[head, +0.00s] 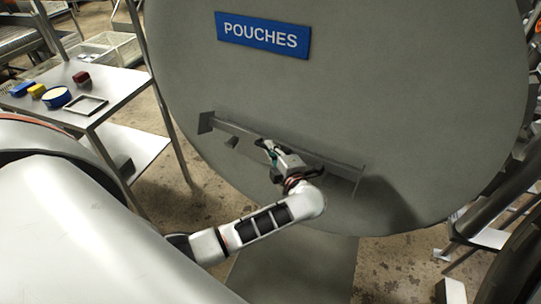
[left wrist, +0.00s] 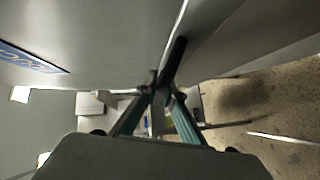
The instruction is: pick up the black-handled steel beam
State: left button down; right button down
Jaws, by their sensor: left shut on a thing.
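The steel beam (head: 335,168) runs slantwise across the big round grey door, from upper left to lower right. Its ends are near small brackets on the door face; whether it rests in them I cannot tell. My left gripper (head: 268,149) is at the middle of the beam, its fingers shut. In the left wrist view, the fingertips of my left gripper (left wrist: 160,90) close on a black handle (left wrist: 175,58), the beam's dark grip. The gripper hides part of the beam's middle in the head view. My right gripper is in neither view.
The round door (head: 400,90) carries a blue POUCHES sign (head: 262,35). Metal framework stands at right. Bare floor shows below the door.

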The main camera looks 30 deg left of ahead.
pick_arm(q)
jog(key=s+d, duration=0.2)
jog(key=s, duration=0.7)
jog(key=s+d+r, duration=0.1)
jog(key=s+d, duration=0.1)
jog(key=s, duration=0.8)
jog(key=shift+d+r, duration=0.25)
jog(key=shift+d, duration=0.05)
jog(key=shift+r+p, duration=0.1)
jog(key=shift+p, duration=0.2)
notch_tip(320, 180, up, 8)
jog(key=p, duration=0.5)
jog(key=shift+r+p, duration=0.15)
jog(key=shift+p, duration=0.2)
jog(key=shift+d, duration=0.1)
